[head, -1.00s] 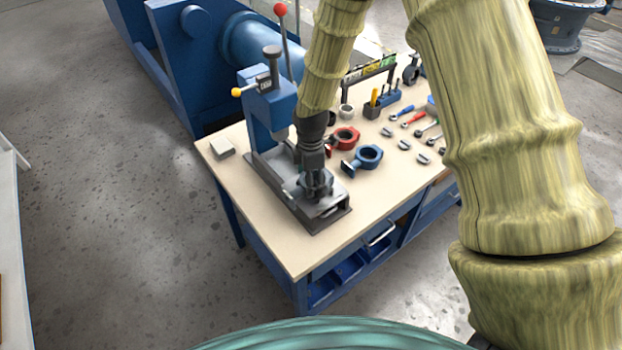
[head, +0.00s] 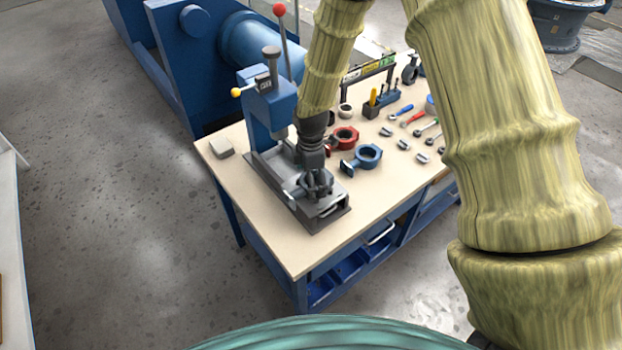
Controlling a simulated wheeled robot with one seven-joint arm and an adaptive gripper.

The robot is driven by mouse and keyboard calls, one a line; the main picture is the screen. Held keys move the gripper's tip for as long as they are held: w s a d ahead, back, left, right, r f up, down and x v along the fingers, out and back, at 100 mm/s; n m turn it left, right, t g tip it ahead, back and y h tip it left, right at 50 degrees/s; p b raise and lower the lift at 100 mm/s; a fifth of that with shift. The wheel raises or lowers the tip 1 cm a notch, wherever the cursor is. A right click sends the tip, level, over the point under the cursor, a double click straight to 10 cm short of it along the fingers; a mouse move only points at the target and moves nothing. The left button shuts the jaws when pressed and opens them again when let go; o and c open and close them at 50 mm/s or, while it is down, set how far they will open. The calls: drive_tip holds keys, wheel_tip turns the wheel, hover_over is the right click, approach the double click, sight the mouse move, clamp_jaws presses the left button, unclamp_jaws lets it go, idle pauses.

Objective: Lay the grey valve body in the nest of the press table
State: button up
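My gripper (head: 319,190) points down over the front part of the press table (head: 328,217), a dark grey sliding plate at the foot of the blue press (head: 268,105). The grey valve body (head: 294,193) is at the gripper's fingers, low over or on the plate. Its light grey neck sticks out to the left, and its ring is mostly hidden by the fingers. The nest is hidden beneath them. I cannot tell whether the fingers are closed on the body, or whether the body touches the plate.
A red valve body (head: 345,138) and a blue valve body (head: 367,156) lie on the bench (head: 290,250) right of the press. Several small metal parts and hand tools lie farther right. A small grey block (head: 221,148) sits at the left edge. The bench front is clear.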

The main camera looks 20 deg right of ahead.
wheel_tip(320, 180, up, 12)
idle(0.8)
idle(0.3)
